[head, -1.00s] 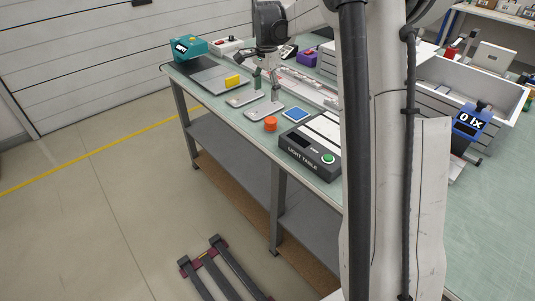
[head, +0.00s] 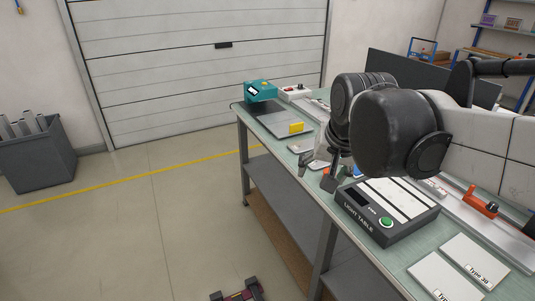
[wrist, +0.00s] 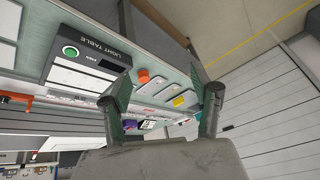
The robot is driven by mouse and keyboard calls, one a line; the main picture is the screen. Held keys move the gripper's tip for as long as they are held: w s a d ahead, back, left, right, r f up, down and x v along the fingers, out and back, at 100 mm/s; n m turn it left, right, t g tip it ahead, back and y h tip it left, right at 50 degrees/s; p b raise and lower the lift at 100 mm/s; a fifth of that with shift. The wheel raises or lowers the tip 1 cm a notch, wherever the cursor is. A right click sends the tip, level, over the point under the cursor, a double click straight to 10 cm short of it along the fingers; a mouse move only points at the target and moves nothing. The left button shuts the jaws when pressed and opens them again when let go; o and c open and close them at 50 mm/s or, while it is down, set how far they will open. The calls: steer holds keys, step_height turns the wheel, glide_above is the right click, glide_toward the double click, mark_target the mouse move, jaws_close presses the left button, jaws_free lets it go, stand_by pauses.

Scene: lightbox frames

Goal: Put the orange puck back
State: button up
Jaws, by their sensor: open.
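The orange puck (wrist: 144,76) shows in the wrist view on the green bench top (wrist: 165,62), near the bench edge. It stands off the grey plates, between them and the light table. In the head view the puck does not show; my arm and gripper cover that part. My gripper (wrist: 160,84) has its two fingers spread wide with nothing between them. In the head view my gripper (head: 317,172) hangs over the bench's front edge, left of the light table. The puck appears between the fingers in the wrist view, but beyond them.
The black light table (head: 385,212) with a green button stands right of my gripper. A teal device (head: 261,91) stands at the far end.

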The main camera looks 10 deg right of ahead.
steer(key=s+a+f+n+t, duration=0.2)
steer(key=s+a+f+n, duration=0.1)
steer(key=s, duration=0.7)
steer(key=shift+a+f+n, duration=0.15)
steer(key=shift+f+n, duration=0.65)
steer(key=shift+f, duration=0.15)
